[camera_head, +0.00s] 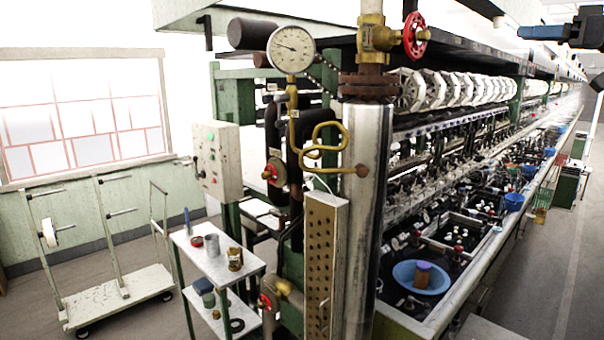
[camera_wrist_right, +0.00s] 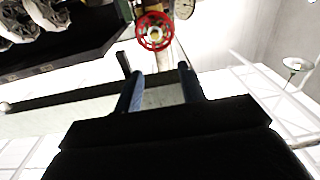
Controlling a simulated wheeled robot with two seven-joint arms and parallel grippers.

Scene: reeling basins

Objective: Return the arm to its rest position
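My right gripper (camera_head: 530,32) is raised at the top right corner of the head view, with its blue fingers pointing left. In the right wrist view the gripper (camera_wrist_right: 160,82) shows its two fingers apart with nothing between them. My left gripper is not in view.
A steel column with a gauge (camera_head: 291,47) and a red valve wheel (camera_head: 416,36) stands mid-view; the red wheel (camera_wrist_right: 154,31) also shows beyond the fingers. Reeling basins with a blue bowl (camera_head: 421,277) run right. A small table (camera_head: 215,268) and white cart (camera_head: 118,297) stand left.

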